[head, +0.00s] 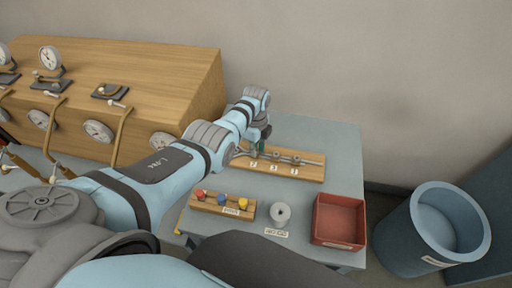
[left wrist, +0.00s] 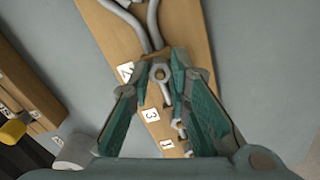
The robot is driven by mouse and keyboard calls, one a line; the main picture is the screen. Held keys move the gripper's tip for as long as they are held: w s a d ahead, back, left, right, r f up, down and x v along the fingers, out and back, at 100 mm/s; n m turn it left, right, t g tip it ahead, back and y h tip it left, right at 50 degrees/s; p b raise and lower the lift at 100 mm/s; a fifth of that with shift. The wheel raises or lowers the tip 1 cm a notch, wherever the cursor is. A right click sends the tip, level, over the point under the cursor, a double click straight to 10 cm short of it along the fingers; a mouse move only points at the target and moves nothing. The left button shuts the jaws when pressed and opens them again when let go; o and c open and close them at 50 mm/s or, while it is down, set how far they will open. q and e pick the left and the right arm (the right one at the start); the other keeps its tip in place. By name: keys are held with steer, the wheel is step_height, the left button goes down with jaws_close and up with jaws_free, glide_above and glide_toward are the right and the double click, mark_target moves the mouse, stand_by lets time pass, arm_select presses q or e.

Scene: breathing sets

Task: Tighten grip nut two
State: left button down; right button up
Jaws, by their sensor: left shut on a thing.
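A wooden board (head: 311,176) lies on the grey table, with several nuts on pale metal fittings and small number labels beside them. In the left wrist view, the label 2 (left wrist: 125,72) sits beside the nut at my fingertips, and labels 3 (left wrist: 150,115) and 1 (left wrist: 166,144) lie further along the board (left wrist: 185,25). My left gripper (head: 257,152) is at the left end of the row. In the wrist view, its green fingers (left wrist: 165,62) are closed around the grip nut (left wrist: 160,73) by label 2. The fingers partly hide the nut. My right gripper is not in view.
A wooden rack with coloured knobs (head: 222,205), a pale roll (head: 280,213) and a red tray (head: 339,220) stand at the table's front. A blue bin (head: 430,230) stands right of the table. A large wooden cabinet with gauges (head: 150,75) is at the left.

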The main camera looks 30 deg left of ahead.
arm_select(q)
steer(key=shift+s+d+f, duration=0.1)
steer(key=shift+s+f, duration=0.05)
steer(key=shift+s, duration=0.05)
stand_by(0.3)
steer(key=c, duration=1.5)
jaws_free()
steer(key=shift+w, duration=0.1)
steer(key=shift+w+r, duration=0.15)
steer(key=shift+r, duration=0.45)
step_height(320, 180, up, 11)
